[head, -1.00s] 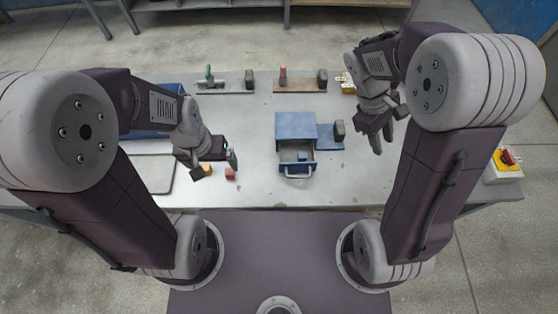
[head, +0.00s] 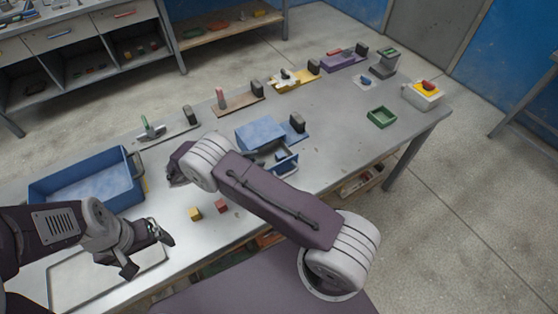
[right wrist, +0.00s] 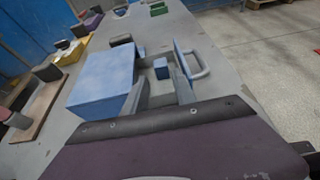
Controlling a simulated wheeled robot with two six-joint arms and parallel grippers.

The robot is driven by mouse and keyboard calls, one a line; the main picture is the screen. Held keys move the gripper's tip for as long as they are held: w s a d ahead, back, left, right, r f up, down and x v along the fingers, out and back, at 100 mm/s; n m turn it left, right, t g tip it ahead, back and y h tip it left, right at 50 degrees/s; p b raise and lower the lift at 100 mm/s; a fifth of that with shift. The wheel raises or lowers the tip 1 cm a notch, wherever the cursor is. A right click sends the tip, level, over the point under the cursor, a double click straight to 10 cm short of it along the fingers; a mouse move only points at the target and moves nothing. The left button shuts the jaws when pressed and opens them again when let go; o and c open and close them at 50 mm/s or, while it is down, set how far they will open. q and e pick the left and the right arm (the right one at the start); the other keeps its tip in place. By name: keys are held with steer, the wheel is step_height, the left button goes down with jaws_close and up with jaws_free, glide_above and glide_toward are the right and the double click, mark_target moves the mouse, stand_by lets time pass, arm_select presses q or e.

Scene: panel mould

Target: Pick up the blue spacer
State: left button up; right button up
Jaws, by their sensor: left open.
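The blue spacer looks to be the small blue block in the open drawer of the blue box; it shows in the right wrist view (right wrist: 161,67) and partly in the head view (head: 281,156). The blue box (head: 260,132) stands on the bench with its drawer (head: 286,167) pulled out. My left gripper (head: 146,250) is open and empty above the pale mat at the left, well apart from the drawer. My right arm crosses in front of the box in the head view.
A yellow block (head: 195,213) and a red block (head: 222,206) lie left of my right arm. A blue bin (head: 85,190) stands at the left. Several fixtures line the back edge.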

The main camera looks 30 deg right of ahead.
mark_target(277, 156)
steer(key=shift+d, duration=0.25)
steer(key=shift+p+x, duration=0.55)
steer(key=shift+x, duration=1.3)
steer(key=p+x, duration=0.1)
steer(key=x, duration=0.2)
steer(key=shift+d+f, duration=0.3)
steer(key=shift+f, duration=0.05)
steer(key=shift+d+f, duration=0.2)
steer(key=shift+d, duration=0.1)
jaws_close()
